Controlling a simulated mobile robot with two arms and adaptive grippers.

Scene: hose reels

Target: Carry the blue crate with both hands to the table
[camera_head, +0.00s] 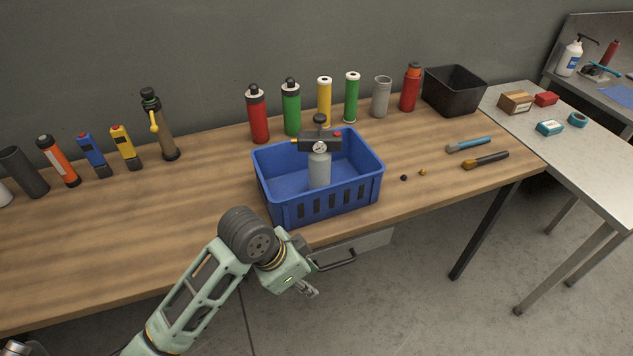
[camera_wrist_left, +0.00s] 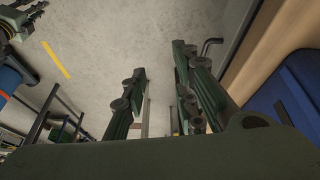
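The blue crate (camera_head: 330,205) stands upright on the wooden workbench near its front edge, and part of a blue surface, likely the crate (camera_wrist_left: 285,95), shows at the right of the left wrist view. Inside the crate stands a grey bottle with a gauge and black top (camera_head: 319,160). My left gripper (camera_head: 305,288) is below and in front of the crate, off the bench edge and apart from the crate. In the left wrist view its two fingers (camera_wrist_left: 160,100) are spread with nothing between them.
The wooden workbench (camera_head: 120,235) carries bottles and torches along the back, a black bin (camera_head: 455,90) and two brushes at right. A grey-topped table (camera_head: 590,150) adjoins at right, with small boxes and tape at its back. A drawer handle (camera_head: 335,262) is below the crate.

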